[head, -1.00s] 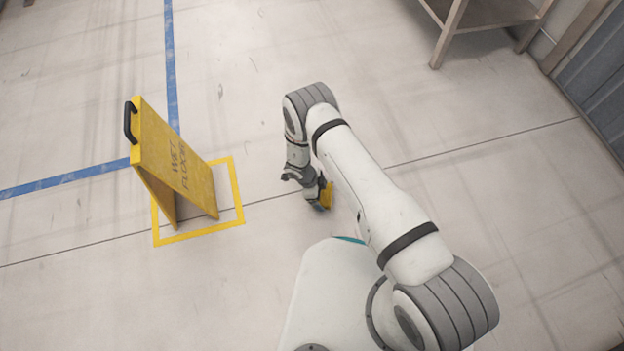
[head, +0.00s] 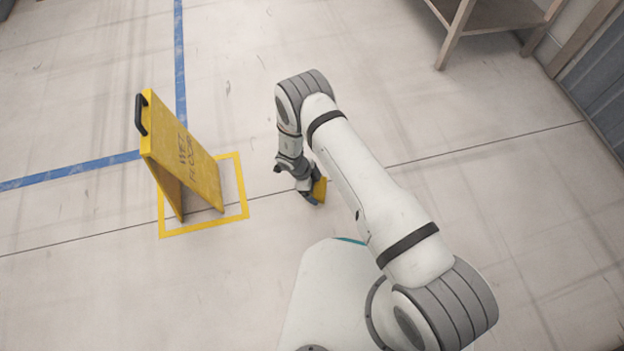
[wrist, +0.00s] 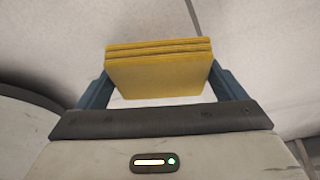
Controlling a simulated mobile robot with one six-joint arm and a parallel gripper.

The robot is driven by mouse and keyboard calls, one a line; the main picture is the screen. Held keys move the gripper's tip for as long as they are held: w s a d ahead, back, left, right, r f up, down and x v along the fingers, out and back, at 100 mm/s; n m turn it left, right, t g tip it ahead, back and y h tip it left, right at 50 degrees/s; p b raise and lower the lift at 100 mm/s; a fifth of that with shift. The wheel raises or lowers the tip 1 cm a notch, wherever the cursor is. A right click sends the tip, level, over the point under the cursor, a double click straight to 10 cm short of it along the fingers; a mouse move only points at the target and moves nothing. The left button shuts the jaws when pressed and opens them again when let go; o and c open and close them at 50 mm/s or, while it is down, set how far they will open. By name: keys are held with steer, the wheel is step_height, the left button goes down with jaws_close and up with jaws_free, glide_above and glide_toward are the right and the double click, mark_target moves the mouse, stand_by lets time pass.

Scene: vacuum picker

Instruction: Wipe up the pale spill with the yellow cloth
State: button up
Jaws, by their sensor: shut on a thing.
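The yellow cloth (wrist: 160,72) is a folded, layered pad held between the two blue fingers of my gripper (wrist: 162,85) in the wrist view. In the head view my gripper (head: 314,194) is low near the floor, in front of my base, with part of the yellow cloth (head: 320,187) showing beside it. The arm hides some of the cloth. I cannot tell whether the cloth touches the floor. I make out no pale spill in either view.
A yellow wet floor sign (head: 182,155) stands left of my gripper, inside a yellow taped square (head: 202,229). Blue tape (head: 70,172) crosses the floor behind it. A table (head: 490,18) stands at the back right. The floor between is clear.

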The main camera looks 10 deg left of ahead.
mark_target(319, 187)
steer(key=shift+r+p, duration=0.8)
steer(key=shift+r, duration=0.8)
